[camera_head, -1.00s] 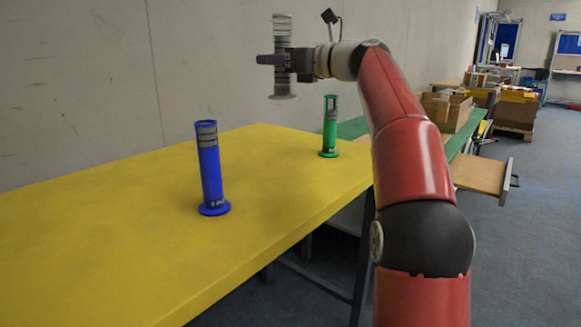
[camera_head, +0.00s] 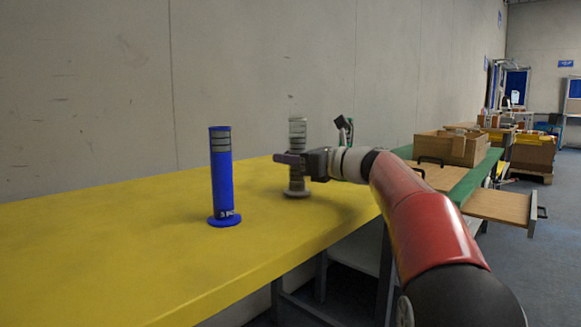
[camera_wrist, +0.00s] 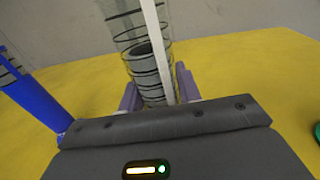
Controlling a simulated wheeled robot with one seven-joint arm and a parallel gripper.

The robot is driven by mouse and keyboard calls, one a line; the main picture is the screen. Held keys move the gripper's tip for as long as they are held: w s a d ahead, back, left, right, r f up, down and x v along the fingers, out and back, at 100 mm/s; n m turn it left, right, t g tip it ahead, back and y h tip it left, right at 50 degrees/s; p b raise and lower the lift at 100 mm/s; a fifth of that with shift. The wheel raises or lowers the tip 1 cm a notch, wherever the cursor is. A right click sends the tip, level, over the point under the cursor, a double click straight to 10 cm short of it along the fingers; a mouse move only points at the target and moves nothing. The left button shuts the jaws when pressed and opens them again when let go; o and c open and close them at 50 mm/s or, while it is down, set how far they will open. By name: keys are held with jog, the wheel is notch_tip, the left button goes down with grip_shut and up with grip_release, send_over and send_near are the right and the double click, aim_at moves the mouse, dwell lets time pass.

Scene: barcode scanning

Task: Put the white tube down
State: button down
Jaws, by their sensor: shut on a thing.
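The white tube (camera_head: 297,130) is clear-looking with dark rings and stands upright in my gripper (camera_head: 290,160), low over the yellow table (camera_head: 120,240). Its round base is at or just above the tabletop; I cannot tell if it touches. In the wrist view the tube (camera_wrist: 128,22) runs between the two purple fingers of my gripper (camera_wrist: 158,92), which are shut on it. Its lower end is hidden there by the gripper body.
A blue tube (camera_head: 222,180) stands upright on the table, left of the white tube; it also shows in the wrist view (camera_wrist: 38,100). A green tube (camera_wrist: 317,131) shows at the right edge there. The wall (camera_head: 100,90) is behind. The table's left part is clear.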

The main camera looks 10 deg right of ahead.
jog(key=shift+f, duration=0.2)
jog(key=c, duration=1)
grip_release()
jog(key=shift+f, duration=0.1)
jog(key=shift+o, duration=0.2)
jog(key=shift+r, duration=0.2)
jog(key=v, duration=1.2)
jog(key=shift+f+p, duration=0.1)
jog(key=shift+p, duration=0.3)
